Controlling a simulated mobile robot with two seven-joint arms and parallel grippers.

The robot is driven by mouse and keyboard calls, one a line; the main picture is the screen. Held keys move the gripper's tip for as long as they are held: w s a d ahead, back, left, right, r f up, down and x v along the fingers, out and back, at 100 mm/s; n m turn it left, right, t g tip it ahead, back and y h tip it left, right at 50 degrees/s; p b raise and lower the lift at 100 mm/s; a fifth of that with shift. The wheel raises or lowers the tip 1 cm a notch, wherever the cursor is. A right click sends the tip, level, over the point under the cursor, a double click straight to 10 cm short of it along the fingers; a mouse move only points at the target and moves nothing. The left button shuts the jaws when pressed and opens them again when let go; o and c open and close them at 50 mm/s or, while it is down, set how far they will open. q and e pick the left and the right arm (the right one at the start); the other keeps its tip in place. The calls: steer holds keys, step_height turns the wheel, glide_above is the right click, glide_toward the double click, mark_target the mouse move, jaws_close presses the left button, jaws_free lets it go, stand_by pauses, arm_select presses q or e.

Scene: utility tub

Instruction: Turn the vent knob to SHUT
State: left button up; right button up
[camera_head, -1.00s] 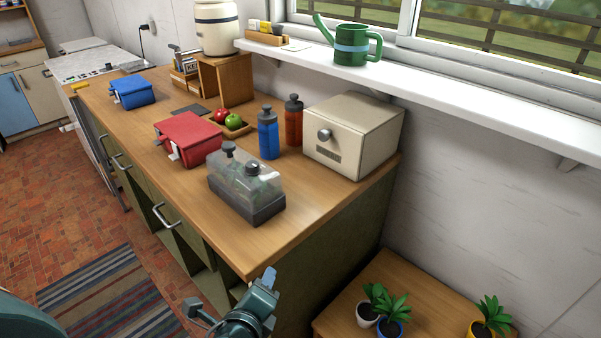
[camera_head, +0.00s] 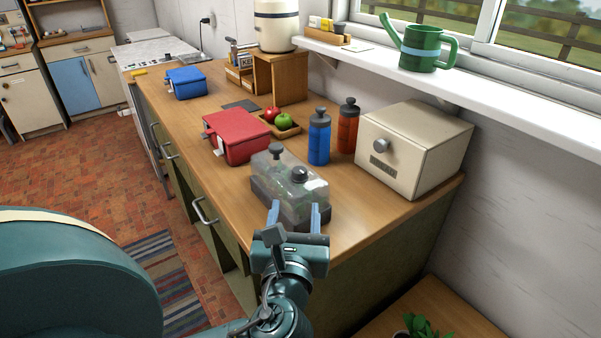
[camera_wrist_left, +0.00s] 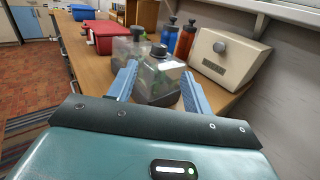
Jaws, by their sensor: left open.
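A clear-lidded box with a dark grey base (camera_head: 262,192) stands near the front end of the wooden counter, with green shapes inside. Its lid carries two dark knobs, a rear-left knob (camera_head: 276,150) and a knob by a white patch (camera_head: 299,174). I cannot tell which is the vent knob, and no SHUT marking is readable. My left gripper (camera_head: 295,213) is open and empty at the box's near side, fingers pointing at it. In the left wrist view the box (camera_wrist_left: 160,88) shows between and beyond the fingertips. My right gripper is out of view.
A cream box with a round knob (camera_head: 415,150) stands right of the clear box. A blue bottle (camera_head: 319,138) and a red-brown bottle (camera_head: 347,127) stand behind. A red case (camera_head: 237,135) lies to the left. The counter's front corner is bare.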

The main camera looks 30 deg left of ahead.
mark_target(300, 175)
arm_select(q)
steer(key=x, duration=1.1)
steer(key=shift+w+f+p, duration=0.1)
steer(key=shift+p, duration=0.3)
steer(key=shift+c, duration=0.2)
steer(key=c, duration=0.9)
